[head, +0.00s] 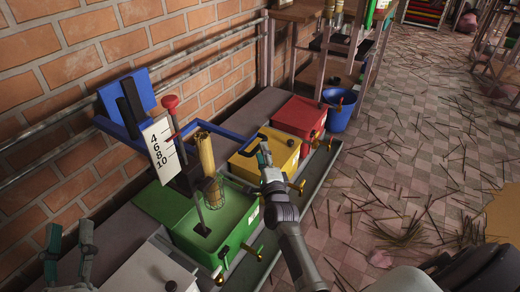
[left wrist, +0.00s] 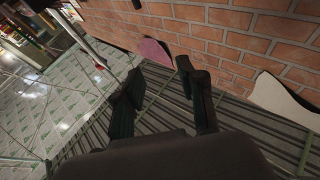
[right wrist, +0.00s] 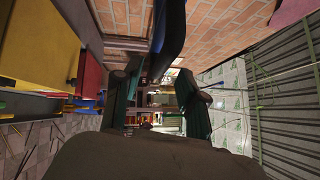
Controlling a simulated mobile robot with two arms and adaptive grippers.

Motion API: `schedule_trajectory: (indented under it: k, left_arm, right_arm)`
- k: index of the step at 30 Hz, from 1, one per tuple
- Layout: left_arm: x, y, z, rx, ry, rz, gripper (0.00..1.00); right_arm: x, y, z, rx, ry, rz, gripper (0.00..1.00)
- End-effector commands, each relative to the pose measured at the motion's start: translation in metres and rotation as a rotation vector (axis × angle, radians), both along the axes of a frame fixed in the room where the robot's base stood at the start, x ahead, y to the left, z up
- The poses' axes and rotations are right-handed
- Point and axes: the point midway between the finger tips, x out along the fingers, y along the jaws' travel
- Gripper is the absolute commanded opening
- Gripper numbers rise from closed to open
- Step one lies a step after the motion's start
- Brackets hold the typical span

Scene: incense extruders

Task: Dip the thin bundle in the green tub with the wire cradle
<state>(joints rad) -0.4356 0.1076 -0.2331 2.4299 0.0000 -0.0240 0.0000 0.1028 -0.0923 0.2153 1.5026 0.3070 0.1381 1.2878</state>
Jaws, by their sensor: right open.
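The green tub (head: 185,232) stands in a row of tubs at the wall. The wire cradle (head: 213,193) hangs at its opening with a tan bundle (head: 206,152) upright in it; I cannot tell whether its lower end touches the liquid. A blue lever (head: 222,130) runs from the post above the tub towards the yellow tub. My right gripper (head: 264,153) is open at the lever's far end; a blue bar (right wrist: 169,35) shows beyond its fingers (right wrist: 160,92) in the right wrist view. My left gripper (head: 70,236) is open and empty at lower left, also in the left wrist view (left wrist: 162,82).
A white scale (head: 160,145) and a rod with a red knob (head: 170,102) stand beside the cradle. The yellow tub (head: 245,165), red tub (head: 300,115) and blue bucket (head: 340,118) stand farther along. Brass taps line the front. Loose sticks litter the floor.

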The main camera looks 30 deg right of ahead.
Motion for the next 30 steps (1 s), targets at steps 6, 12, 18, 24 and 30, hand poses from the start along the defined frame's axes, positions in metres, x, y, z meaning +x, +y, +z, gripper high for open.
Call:
schedule_trajectory:
  k: [6, 12, 18, 24, 30]
  left_arm:
    - [-0.014, 0.000, 0.025, -0.048, -0.171, -0.010, 0.40]
    - [-0.020, 0.000, 0.035, -0.067, -0.235, -0.013, 0.40]
    - [-0.021, 0.000, 0.036, -0.068, -0.240, -0.013, 0.40]
    - [-0.021, 0.000, 0.036, -0.068, -0.239, -0.013, 0.40]
    - [-0.020, 0.000, 0.035, -0.067, -0.238, -0.013, 0.40]
  right_arm:
    - [0.025, -0.006, 0.002, 0.000, 0.000, 0.001, 0.41]
    - [0.033, -0.009, 0.004, -0.001, 0.001, 0.000, 0.41]
    - [0.034, -0.009, 0.005, -0.001, 0.001, 0.000, 0.41]
    - [0.034, -0.009, 0.005, -0.001, 0.001, 0.001, 0.18]
    - [0.034, -0.009, 0.005, -0.001, 0.001, 0.001, 0.00]
